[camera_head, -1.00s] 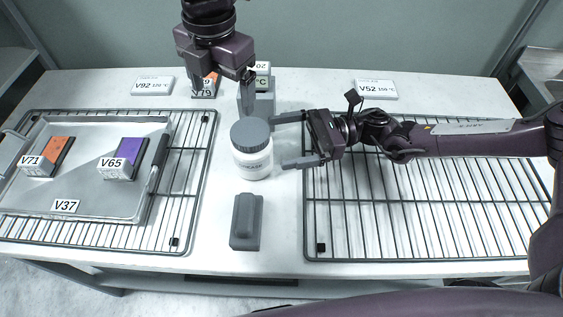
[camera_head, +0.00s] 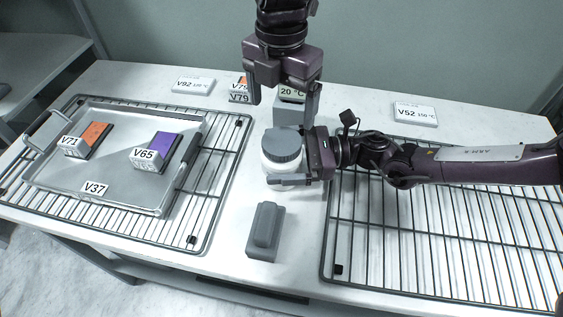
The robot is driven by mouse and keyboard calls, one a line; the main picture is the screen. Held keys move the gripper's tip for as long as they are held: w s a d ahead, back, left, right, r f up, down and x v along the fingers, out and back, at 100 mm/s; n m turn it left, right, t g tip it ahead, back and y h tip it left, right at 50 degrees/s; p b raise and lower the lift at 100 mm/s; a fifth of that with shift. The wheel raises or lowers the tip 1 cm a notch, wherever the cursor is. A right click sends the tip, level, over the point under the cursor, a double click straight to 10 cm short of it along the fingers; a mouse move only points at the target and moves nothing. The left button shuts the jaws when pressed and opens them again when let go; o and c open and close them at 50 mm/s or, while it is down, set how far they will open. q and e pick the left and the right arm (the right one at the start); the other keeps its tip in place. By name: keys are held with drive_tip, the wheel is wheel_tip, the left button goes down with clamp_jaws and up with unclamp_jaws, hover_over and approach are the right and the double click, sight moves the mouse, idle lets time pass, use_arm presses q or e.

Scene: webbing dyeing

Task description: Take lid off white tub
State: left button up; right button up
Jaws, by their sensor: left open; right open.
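The white tub (camera_head: 272,170) stands upright on the table with its grey ribbed lid (camera_head: 282,143) on top. My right gripper (camera_head: 276,160) reaches in from the right with open jaws. Its near finger lies across the front of the tub, and its far finger is mostly hidden behind the tub and lid. I cannot tell whether the fingers touch the tub. My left gripper (camera_head: 281,110) points down, open and empty, with its two fingers spread above and behind the lid in the picture.
A grey block (camera_head: 264,232) lies in front of the tub. A grey stand with a 20 °C display (camera_head: 291,93) is behind it. A metal tray (camera_head: 95,187) with two labelled blocks rests on the left rack (camera_head: 214,200). Another rack (camera_head: 440,240) lies under my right arm.

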sight(282, 140)
drive_tip(key=c, duration=1.9)
use_arm(q)
drive_tip(key=m, duration=0.4)
drive_tip(key=shift+d+m, duration=0.1)
drive_tip(key=shift+m, duration=0.2)
use_arm(e)
drive_tip(key=shift+c, duration=0.2)
use_arm(q)
drive_tip(key=m, duration=0.8)
drive_tip(key=shift+m, duration=0.4)
drive_tip(key=m, duration=0.4)
drive_tip(key=shift+m, duration=0.3)
drive_tip(key=shift+f, duration=4)
drive_tip(key=shift+c, duration=0.2)
